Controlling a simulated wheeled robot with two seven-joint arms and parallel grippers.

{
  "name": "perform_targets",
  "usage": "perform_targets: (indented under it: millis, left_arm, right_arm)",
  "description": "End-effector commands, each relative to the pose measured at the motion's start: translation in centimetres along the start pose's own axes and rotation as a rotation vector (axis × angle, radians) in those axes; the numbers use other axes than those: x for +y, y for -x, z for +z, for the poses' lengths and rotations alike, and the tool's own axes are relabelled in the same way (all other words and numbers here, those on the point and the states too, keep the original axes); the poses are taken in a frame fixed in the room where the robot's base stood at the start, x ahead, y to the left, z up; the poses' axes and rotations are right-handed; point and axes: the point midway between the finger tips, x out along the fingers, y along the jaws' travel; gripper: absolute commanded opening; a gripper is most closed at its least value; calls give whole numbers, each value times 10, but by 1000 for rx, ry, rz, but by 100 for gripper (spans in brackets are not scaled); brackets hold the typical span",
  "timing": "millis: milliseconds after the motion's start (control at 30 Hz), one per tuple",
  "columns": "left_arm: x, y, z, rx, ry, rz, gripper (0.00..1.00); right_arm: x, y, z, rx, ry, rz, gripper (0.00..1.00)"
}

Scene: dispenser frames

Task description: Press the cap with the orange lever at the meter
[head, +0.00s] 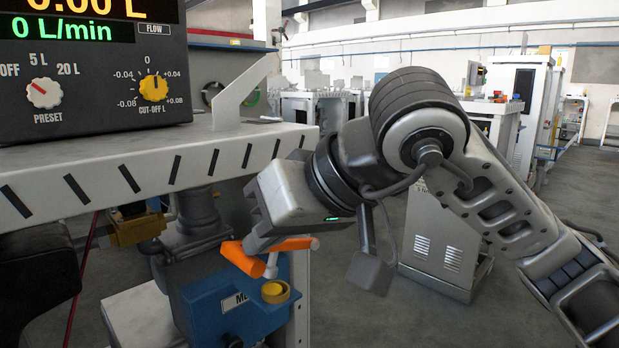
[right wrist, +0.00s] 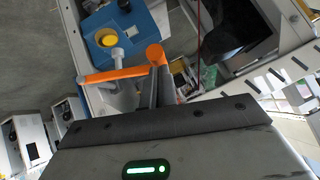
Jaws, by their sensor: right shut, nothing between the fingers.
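The blue meter box (head: 225,310) sits low below the shelf in the head view, with a yellow cap (head: 275,291) on top. The orange lever (head: 250,260) is above the cap, and its grey pin (head: 271,268) shows a gap to the cap. In the right wrist view the cap (right wrist: 106,39) is at upper left, and the lever (right wrist: 112,74) ends in a round orange part (right wrist: 155,54). My right gripper (head: 252,242) is shut and empty, its fingertips right at the lever's round end. Whether they touch it, I cannot tell. My left gripper is out of view.
The grey shelf (head: 140,165) with the black display unit (head: 95,80) stands just left of and above my right gripper. A grey pipe (head: 199,215) rises behind the meter. The floor to the right is open up to a grey cabinet (head: 440,240).

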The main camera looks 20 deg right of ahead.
Motion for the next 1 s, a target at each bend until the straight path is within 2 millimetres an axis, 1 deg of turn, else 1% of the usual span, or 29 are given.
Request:
perform_targets:
  millis: [33, 200, 300, 400, 600, 1000]
  left_arm:
    - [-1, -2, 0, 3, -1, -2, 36]
    - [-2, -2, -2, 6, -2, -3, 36]
    - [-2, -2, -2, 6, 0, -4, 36]
    - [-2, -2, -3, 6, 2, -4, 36]
    - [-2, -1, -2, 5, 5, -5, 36]
    - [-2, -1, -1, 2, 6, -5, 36]
  right_arm:
    - [0, 13, 1, 5, 5, 2, 0]
    - [-2, 51, 0, 7, 3, 2, 0]
    - [-3, 68, 0, 7, 3, 2, 0]
    - [-4, 79, 0, 6, 2, 1, 0]
    - [-5, 88, 1, 4, 1, 1, 0]
    - [-5, 87, 0, 5, 1, 0, 0]
